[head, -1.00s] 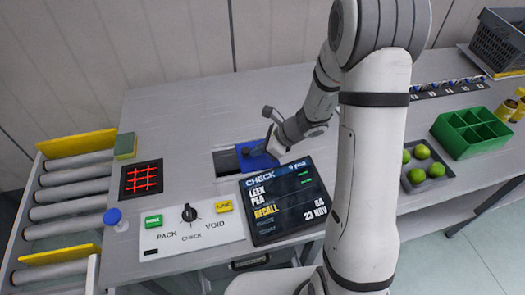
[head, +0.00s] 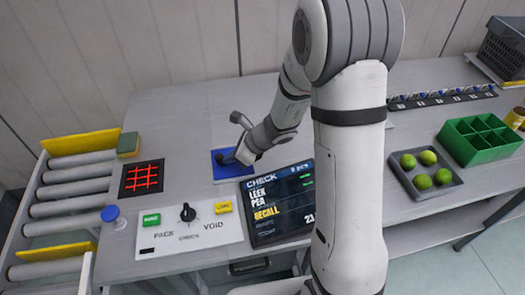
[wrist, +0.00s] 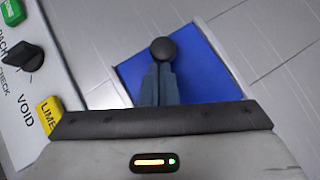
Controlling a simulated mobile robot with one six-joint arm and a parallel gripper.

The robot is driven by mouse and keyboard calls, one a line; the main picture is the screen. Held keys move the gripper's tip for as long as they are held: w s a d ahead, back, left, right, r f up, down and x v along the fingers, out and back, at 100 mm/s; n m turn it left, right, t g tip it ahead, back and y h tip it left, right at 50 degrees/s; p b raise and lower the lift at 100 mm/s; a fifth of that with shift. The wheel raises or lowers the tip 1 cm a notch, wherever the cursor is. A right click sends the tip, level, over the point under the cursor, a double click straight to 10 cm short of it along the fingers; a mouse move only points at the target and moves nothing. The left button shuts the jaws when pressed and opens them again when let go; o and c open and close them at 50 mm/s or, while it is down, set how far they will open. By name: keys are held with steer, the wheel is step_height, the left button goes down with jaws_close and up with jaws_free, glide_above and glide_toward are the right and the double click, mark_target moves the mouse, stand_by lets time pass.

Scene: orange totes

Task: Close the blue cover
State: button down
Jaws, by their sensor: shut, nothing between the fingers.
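The blue cover (head: 227,173) is a flat blue plate on the table, just left of and behind the display panel. No dark opening shows beside it. In the wrist view the cover (wrist: 203,65) has a round black knob (wrist: 162,48). My gripper (head: 232,158) is low over the cover at the knob. Its fingers (wrist: 158,72) are shut with nothing between them, and their tips reach the knob's near side in the picture. I cannot tell whether they touch it. Part of the cover is hidden behind the fingers and the gripper body.
The display panel (head: 280,203) and a white control panel with a dial (head: 188,212) lie in front. A black pad with red lines (head: 142,178) is at left. A tray of green fruit (head: 424,187) and a green crate (head: 481,144) stand at right.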

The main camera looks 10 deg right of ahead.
steer(key=d, duration=0.1)
steer(key=s+d, duration=0.1)
steer(key=d, duration=0.1)
steer(key=shift+s+d+r, duration=0.25)
steer(key=shift+s+d, duration=0.05)
steer(key=shift+s, duration=0.05)
steer(key=v, duration=1)
steer(key=s+d+r+n+h, duration=0.2)
steer(key=s+r+n+h, duration=0.2)
steer(key=s+n, duration=0.4)
steer(key=s+d+r+n+h, duration=0.2)
steer(key=s+r+n, duration=0.3)
steer(key=s+n, duration=0.4)
steer(key=n+h, duration=0.1)
steer(key=n, duration=0.4)
steer(key=shift+d+n+g+h+p, duration=0.3)
steer(key=shift+h+p, duration=0.1)
steer(key=shift+s, duration=0.15)
